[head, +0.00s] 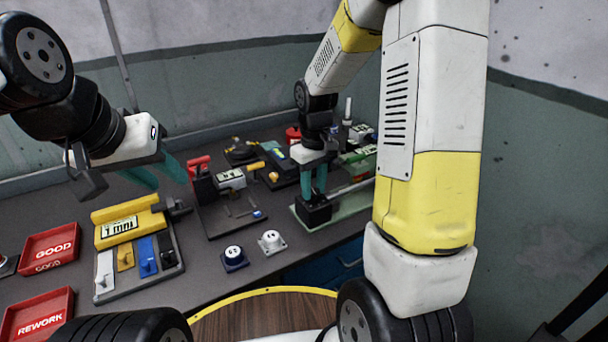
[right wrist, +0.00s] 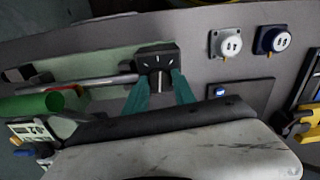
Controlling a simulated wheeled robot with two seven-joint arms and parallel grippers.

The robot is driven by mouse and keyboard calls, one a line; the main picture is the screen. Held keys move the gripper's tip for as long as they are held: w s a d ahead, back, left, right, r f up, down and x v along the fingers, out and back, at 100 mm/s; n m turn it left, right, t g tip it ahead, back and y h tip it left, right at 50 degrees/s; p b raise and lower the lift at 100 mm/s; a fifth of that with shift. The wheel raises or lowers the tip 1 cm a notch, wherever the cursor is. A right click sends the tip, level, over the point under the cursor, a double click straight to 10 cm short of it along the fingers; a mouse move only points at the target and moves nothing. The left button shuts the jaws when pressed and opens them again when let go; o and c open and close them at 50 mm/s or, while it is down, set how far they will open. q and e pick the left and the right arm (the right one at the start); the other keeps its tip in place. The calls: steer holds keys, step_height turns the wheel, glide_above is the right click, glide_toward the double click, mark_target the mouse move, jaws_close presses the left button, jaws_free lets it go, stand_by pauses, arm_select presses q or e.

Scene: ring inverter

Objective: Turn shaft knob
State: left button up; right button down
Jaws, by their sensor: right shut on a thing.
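The shaft fixture has a green base (head: 300,222) with a black block (head: 317,214) at its near end. In the right wrist view the black block (right wrist: 157,56) carries white tick marks, and a small silver knob (right wrist: 160,84) sits below them. My right gripper (head: 314,192) points down at the block. In the right wrist view its teal fingers (right wrist: 160,92) stand on both sides of the knob, shut on it. A metal shaft (right wrist: 100,80) runs left from the block. My left gripper (head: 157,178) hangs above the table at the left, fingers apart and empty.
White (head: 271,241) and dark blue (head: 234,257) socket blocks stand near the front edge. A yellow-topped "1 INV" fixture (head: 120,226) and red GOOD (head: 48,247) and REWORK (head: 40,315) trays are left. A red-handled fixture (head: 205,190) stands mid-table.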

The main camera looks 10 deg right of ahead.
mark_target(314, 191)
steer(key=shift+n, duration=0.7)
steer(key=c, duration=1)
jaws_free()
steer(key=shift+c, duration=0.2)
steer(key=shift+r, duration=3.95)
